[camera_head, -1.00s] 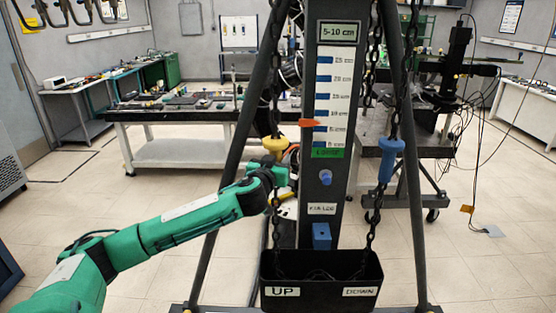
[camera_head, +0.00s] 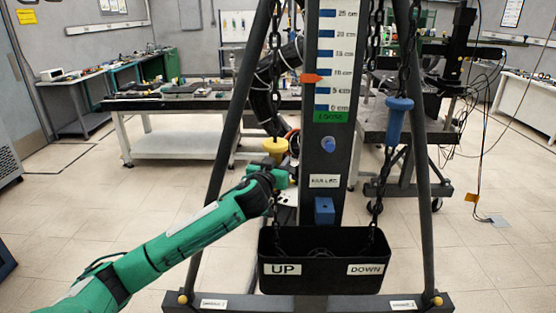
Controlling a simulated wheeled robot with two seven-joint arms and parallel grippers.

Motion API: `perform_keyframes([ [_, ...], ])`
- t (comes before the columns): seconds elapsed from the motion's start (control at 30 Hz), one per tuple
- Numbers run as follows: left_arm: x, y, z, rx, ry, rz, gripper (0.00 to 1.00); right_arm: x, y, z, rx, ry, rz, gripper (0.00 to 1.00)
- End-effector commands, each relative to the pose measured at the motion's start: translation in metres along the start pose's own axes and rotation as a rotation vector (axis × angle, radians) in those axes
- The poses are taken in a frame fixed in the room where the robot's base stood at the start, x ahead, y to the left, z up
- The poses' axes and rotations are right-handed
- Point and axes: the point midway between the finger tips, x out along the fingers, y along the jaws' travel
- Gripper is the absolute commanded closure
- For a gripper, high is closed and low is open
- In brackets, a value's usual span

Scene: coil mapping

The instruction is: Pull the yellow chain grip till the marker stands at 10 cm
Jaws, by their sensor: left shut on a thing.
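The yellow chain grip (camera_head: 275,146) hangs on the left chain of a dark A-frame stand. My left gripper (camera_head: 279,172) is shut on the grip at its lower end, hiding that part. The orange marker (camera_head: 312,78) points at the scale (camera_head: 326,45) on the central column. A blue grip (camera_head: 398,119) hangs on the right chain. My right gripper is not in view.
A black bin (camera_head: 325,287) labelled UP and DOWN sits below, with both chains running into it. The stand's legs slope down on either side. A workbench (camera_head: 200,107) is behind, and floor is open at both sides.

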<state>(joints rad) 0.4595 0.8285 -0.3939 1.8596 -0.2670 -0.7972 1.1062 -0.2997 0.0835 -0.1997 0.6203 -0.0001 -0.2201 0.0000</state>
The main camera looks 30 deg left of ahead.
Motion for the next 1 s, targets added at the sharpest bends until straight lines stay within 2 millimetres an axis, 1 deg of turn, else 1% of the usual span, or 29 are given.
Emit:
perform_keyframes([
  [0.03, -0.001, 0.001, 0.025, -0.002, -0.012, 0.001, 1.00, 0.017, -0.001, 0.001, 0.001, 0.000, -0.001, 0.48],
  [0.1, -0.001, 0.002, 0.037, -0.003, -0.013, 0.001, 1.00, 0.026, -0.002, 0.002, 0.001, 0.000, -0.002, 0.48],
  [0.2, -0.001, 0.002, 0.051, -0.002, -0.012, 0.001, 1.00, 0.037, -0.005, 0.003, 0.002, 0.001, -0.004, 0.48],
  [0.4, -0.001, 0.001, 0.070, -0.001, -0.012, 0.001, 1.00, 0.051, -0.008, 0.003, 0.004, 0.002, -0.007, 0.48],
  [0.6, -0.001, 0.002, 0.077, 0.000, -0.012, 0.001, 1.00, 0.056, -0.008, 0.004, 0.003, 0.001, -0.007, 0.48],
  [0.97, -0.001, 0.001, 0.075, 0.000, -0.009, 0.001, 1.00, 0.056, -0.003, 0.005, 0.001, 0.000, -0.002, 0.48],
  [1.0, -0.001, 0.001, 0.074, 0.000, -0.009, 0.001, 0.63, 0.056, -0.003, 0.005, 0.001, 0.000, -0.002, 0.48],
])
